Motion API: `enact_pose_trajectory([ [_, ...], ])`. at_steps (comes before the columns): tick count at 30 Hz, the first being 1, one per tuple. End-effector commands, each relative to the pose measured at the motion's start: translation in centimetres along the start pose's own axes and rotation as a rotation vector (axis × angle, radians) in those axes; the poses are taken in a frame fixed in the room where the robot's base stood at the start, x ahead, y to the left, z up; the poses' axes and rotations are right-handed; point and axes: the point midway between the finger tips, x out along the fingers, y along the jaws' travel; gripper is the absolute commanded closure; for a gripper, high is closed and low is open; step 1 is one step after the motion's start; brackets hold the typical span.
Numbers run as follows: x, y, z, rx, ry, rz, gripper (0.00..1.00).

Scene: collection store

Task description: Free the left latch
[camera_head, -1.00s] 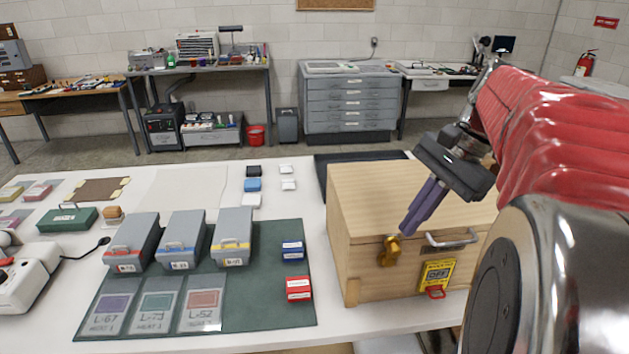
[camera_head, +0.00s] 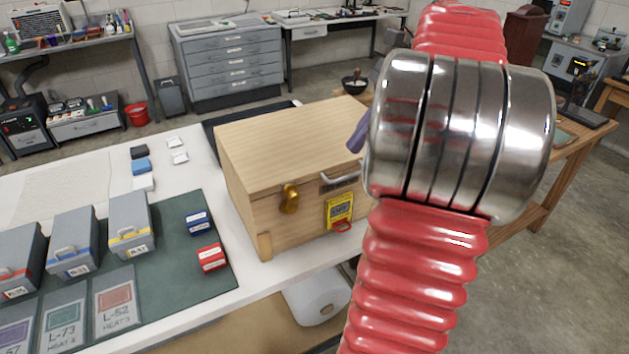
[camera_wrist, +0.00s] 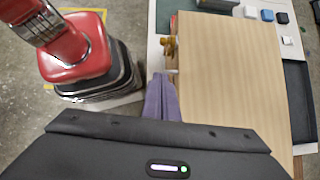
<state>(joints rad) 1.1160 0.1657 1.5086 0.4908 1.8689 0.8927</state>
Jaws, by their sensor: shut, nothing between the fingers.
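The wooden chest (camera_head: 285,150) stands on the white table with its lid down. The brass left latch (camera_head: 290,198) is on its front face, in plain sight; whether it is still fastened I cannot tell. It also shows in the wrist view (camera_wrist: 169,46). My gripper's purple fingers (camera_wrist: 161,92) are shut and empty in the wrist view, beside the chest's front edge and apart from the left latch. In the head view only a bit of purple finger (camera_head: 356,136) shows. My arm hides the rest and the chest's right front, where any right latch is hidden.
A metal handle (camera_head: 341,177) and a yellow tag (camera_head: 340,210) with a red loop are on the chest's front. Grey boxes (camera_head: 128,226) and small red and blue boxes stand on the green mat (camera_head: 180,268) at left. A dark tray (camera_head: 222,122) lies behind the chest.

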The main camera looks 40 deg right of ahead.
Motion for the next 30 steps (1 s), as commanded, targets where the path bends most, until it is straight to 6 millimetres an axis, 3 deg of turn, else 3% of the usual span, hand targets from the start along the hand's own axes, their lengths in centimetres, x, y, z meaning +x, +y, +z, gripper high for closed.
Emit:
enact_pose_trajectory([
  [8, 2.5, 0.1, 0.1, 0.0, 0.0, 0.001, 1.0],
  [23, 10.0, 0.1, 0.1, -0.001, -0.001, 0.003, 1.0],
  [30, 12.0, 0.0, 2.2, -0.002, 0.002, 0.0, 1.0],
])
